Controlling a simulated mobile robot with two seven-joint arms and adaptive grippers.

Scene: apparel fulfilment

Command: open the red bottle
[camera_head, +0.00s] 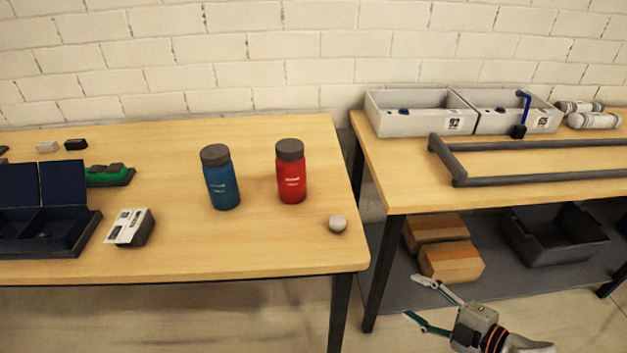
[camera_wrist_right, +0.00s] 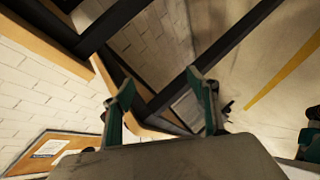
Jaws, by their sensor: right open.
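The red bottle (camera_head: 291,178) stands upright on the left table, with its dark grey cap (camera_head: 290,149) on. A blue bottle (camera_head: 221,184) with a dark cap stands upright just left of it, apart from it. My right gripper (camera_head: 413,297) is open and empty at the lower right of the head view, in front of the right table and well away from the red bottle. Its two fingers also show spread apart in the right wrist view (camera_wrist_right: 165,105), with no bottle between them. My left gripper is not in view.
A white ball (camera_head: 338,224) lies near the left table's right edge (camera_head: 350,255). A white-topped box (camera_head: 130,228) and dark blue case (camera_head: 45,250) sit left. The right table holds grey bins (camera_head: 420,122) and a dark rail frame (camera_head: 530,175). Cardboard boxes (camera_head: 452,262) lie below.

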